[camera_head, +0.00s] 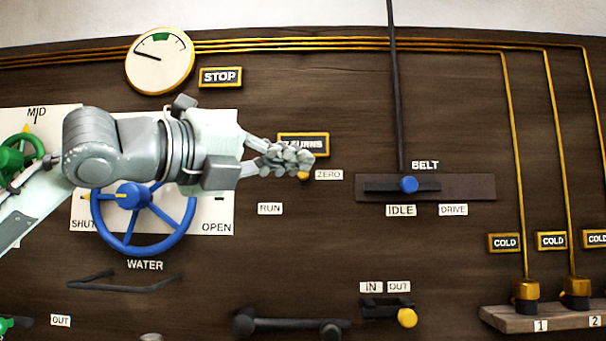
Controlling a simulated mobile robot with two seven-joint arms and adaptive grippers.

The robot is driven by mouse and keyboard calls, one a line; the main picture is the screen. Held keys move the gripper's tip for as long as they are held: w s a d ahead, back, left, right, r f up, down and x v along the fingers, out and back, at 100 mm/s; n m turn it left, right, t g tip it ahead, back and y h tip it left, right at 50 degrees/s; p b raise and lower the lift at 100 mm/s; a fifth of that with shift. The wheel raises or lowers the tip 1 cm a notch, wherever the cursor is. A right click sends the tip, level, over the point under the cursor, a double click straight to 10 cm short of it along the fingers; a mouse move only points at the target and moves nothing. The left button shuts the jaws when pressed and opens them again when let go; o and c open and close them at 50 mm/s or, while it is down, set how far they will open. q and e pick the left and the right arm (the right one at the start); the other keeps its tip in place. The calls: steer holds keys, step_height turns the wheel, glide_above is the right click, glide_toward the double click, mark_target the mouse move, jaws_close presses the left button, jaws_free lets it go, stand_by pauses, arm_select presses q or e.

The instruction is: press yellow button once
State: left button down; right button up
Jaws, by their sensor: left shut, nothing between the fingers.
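A small yellow button (304,176) shows as a sliver beside the ZERO label, below the TURNS plate (318,139). Most of it is hidden behind my left gripper's fingertips. My left gripper (298,160) reaches in from the left with its fingers closed together and empty. Its tips overlap the button and the lower part of the plate in the picture. I cannot tell whether they touch the button. My right gripper is not in view.
A blue WATER wheel (132,247) is below my left arm. A blue-knobbed BELT lever (409,184) is to the right. A yellow knob (407,318) sits on the IN/OUT slide below. A dial gauge (160,61) is above. Brass pipes (513,140) run down the right.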

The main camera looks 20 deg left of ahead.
mark_target(303, 174)
arm_select(q)
steer(key=w+a+p, duration=0.1)
steer(key=w+a, duration=0.1)
steer(key=w, duration=0.6)
steer(key=shift+w+a, duration=0.25)
steer(key=shift+w, duration=0.1)
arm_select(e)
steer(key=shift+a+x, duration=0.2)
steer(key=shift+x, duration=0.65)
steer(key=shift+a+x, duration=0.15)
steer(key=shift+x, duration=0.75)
arm_select(q)
steer(key=shift+w+a+p, duration=0.15)
steer(key=shift+w+p, duration=0.25)
steer(key=shift+p, duration=0.5)
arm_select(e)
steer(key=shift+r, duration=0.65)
